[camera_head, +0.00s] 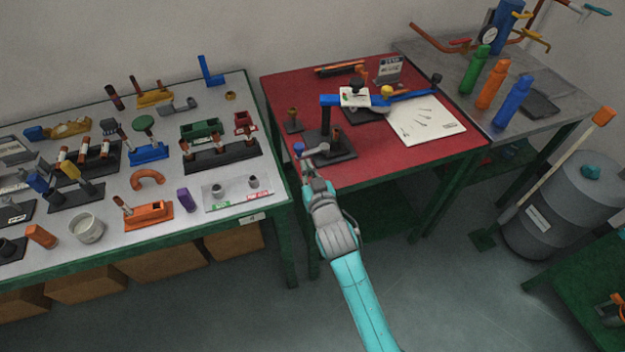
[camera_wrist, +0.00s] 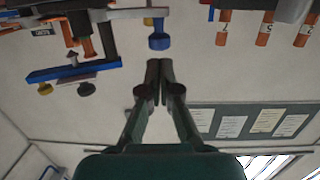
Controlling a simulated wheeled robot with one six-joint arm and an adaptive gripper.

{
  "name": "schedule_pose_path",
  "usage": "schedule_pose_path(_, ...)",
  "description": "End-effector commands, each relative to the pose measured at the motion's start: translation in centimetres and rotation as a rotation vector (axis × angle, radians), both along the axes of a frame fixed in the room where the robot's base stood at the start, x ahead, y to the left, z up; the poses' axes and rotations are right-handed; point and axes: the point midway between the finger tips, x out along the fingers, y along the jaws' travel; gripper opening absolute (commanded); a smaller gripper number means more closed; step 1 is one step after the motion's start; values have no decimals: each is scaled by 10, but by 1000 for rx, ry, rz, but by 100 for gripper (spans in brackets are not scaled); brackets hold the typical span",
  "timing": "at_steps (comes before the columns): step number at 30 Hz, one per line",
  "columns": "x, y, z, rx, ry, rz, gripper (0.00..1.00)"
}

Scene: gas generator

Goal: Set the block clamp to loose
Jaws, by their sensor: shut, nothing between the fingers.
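The table at left (camera_head: 245,95) holds several clamps and parts. Green, orange (camera_head: 492,91) and blue bottles stand at right. The floor before the red table is clear.

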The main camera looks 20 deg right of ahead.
Motion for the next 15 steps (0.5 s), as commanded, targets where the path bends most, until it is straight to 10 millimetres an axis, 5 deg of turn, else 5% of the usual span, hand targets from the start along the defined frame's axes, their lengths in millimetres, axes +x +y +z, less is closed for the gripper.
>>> schedule_pose_path(6, 32, -2, -3, 2, -1, 0, 0)
schedule_pose_path(15, 47, -2, -5, 1, 0, 0, 0)
